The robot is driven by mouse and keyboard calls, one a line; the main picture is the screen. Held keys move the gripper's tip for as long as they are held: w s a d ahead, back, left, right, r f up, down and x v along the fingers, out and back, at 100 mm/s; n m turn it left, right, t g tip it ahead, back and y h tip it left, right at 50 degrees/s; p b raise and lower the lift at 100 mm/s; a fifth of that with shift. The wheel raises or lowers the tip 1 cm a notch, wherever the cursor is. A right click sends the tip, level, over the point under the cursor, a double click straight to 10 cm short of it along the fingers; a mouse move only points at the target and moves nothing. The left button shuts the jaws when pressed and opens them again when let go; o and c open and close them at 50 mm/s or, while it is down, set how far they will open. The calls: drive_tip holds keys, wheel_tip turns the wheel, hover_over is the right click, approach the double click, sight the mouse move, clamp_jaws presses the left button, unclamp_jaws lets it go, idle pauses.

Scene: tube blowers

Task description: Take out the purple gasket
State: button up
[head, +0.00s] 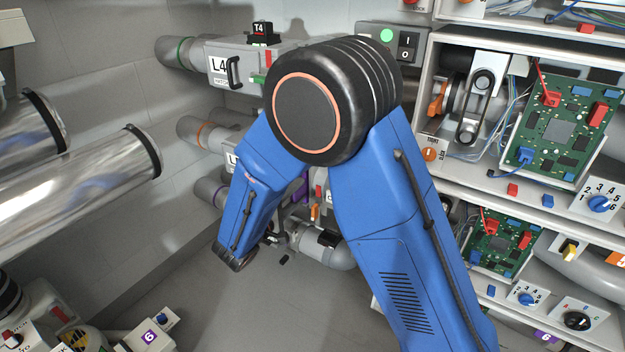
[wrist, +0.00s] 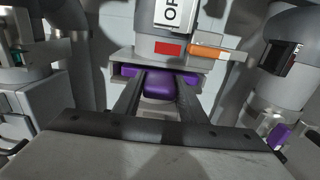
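The purple gasket (wrist: 159,88) sits in a slot of a grey housing (wrist: 118,56) in the wrist view. Its tab sticks out towards me, and purple also shows along the slot on both sides. My gripper (wrist: 161,80) reaches to the slot with one finger on each side of the tab. The fingers are apart and very close to the tab; whether they press on it I cannot tell. In the head view my own arm covers most of this area, and a purple strip (head: 301,188) shows between the arm links. The gripper's fingertips are hidden there.
An orange lever (wrist: 206,52) and a red block (wrist: 167,48) are just above the slot. A grey pipe (wrist: 284,68) stands close on the right in the wrist view. The L4 blower (head: 222,68) is above in the head view, and shelves with circuit boards (head: 565,125) stand right.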

sight(292, 197)
drive_tip(key=c, duration=0.6)
drive_tip(key=shift+o, duration=0.2)
drive_tip(key=shift+v, duration=1.65)
drive_tip(key=v, duration=0.7)
drive_tip(key=shift+s+a, duration=0.25)
drive_tip(key=shift+s, duration=0.05)
idle(0.5)
drive_tip(key=shift+a, duration=0.1)
drive_tip(key=v, duration=0.7)
drive_tip(key=shift+s+a, duration=0.2)
drive_tip(key=shift+s, duration=0.15)
idle(0.7)
